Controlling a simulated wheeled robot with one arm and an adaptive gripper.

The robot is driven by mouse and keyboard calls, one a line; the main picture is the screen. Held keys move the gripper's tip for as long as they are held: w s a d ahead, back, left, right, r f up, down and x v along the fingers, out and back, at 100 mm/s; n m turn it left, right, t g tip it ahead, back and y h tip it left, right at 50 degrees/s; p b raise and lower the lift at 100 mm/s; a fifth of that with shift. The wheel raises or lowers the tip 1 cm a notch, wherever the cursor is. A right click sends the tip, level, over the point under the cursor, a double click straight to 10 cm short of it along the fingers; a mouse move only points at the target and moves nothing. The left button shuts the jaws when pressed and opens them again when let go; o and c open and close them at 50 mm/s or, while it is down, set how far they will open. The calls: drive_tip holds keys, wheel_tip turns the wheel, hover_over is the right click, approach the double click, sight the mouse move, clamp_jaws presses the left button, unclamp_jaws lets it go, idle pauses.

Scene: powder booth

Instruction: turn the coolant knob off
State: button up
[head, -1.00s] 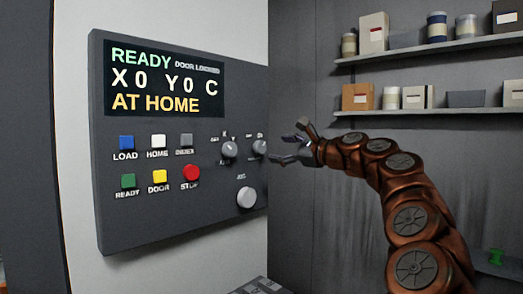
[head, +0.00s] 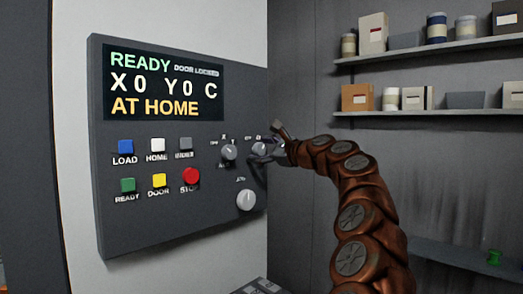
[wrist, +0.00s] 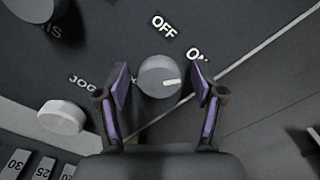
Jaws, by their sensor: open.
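The coolant knob (wrist: 158,76) is a round grey knob with a white pointer mark, on the dark control panel. In the wrist view its mark points right, a little below the "ON" label, with "OFF" above the knob. My gripper (wrist: 161,84) is open, with one purple-padded finger on each side of the knob. A gap shows on the left; whether the right finger touches cannot be told. In the head view the knob (head: 259,148) is at the panel's right edge, partly covered by my gripper (head: 266,152).
Another selector knob (head: 229,152) sits close to the left, and a larger jog knob (head: 246,200) below. A red stop button (head: 191,176) and coloured buttons are further left. The panel screen (head: 165,82) reads READY. Shelves (head: 430,112) with boxes and jars are behind right.

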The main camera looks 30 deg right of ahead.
drive_tip(key=shift+c, duration=0.4)
drive_tip(key=c, duration=1.1)
drive_tip(key=shift+o, duration=0.2)
drive_tip(key=shift+n, duration=0.4)
drive_tip(key=shift+f+n+p, duration=0.1)
drive_tip(key=shift+n+p, duration=0.2)
drive_tip(key=shift+n, duration=0.7)
drive_tip(key=n+b, duration=0.1)
drive_tip(key=n, duration=0.2)
drive_tip(key=shift+f+n, duration=0.1)
drive_tip(key=shift+n, duration=0.2)
drive_tip(key=n+b, duration=0.1)
drive_tip(key=n, duration=0.2)
drive_tip(key=shift+n, duration=0.3)
drive_tip(key=shift+n+b, duration=0.55)
drive_tip(key=shift+n, duration=1.35)
